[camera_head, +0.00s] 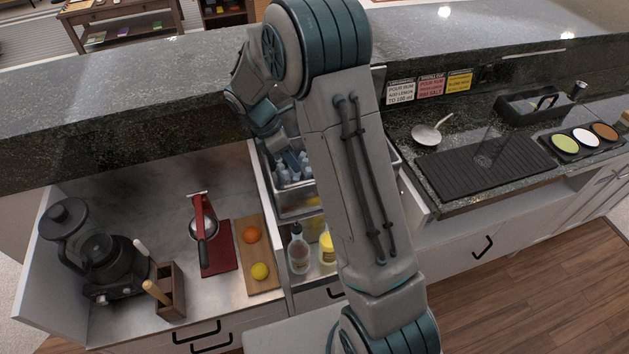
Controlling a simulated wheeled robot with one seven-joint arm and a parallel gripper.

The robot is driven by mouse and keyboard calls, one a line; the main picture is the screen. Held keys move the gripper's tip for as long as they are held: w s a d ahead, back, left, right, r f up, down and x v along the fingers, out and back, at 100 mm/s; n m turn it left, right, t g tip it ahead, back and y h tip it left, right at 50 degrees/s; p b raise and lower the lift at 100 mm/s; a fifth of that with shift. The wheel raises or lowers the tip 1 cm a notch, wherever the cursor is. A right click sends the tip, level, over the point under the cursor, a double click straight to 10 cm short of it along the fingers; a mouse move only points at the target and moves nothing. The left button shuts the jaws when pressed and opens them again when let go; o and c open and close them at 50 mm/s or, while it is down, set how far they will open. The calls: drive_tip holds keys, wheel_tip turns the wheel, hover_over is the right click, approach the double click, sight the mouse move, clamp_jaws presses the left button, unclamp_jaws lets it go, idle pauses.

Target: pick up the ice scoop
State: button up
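No ice scoop can be made out for certain. A steel bin (291,206) with pale ice-like pieces (289,175) is sunk in the counter behind my arm, and part of it is hidden. My gripper (293,160) points down at this bin, at or just above its contents. Its fingertips are small and partly hidden, so I cannot tell whether they are open or hold anything. A shallow, round metal utensil with a short handle (426,134) lies on the dark counter right of my arm; I cannot tell whether it is a scoop or a strainer.
A red citrus press (216,250), a cutting board (249,262) with an orange and a lemon, a blender (105,265) and a wooden holder (171,291) stand left. Bottles (298,250) stand below the bin. A black mat (485,165) and rimming tray (583,141) lie right. A raised stone ledge (120,110) runs behind.

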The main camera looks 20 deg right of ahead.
drive_tip(key=p+x, duration=0.1)
drive_tip(key=x, duration=0.6)
drive_tip(key=shift+s+f+p, duration=0.2)
drive_tip(key=shift+p, duration=0.1)
drive_tip(key=shift+c, duration=0.4)
clamp_jaws()
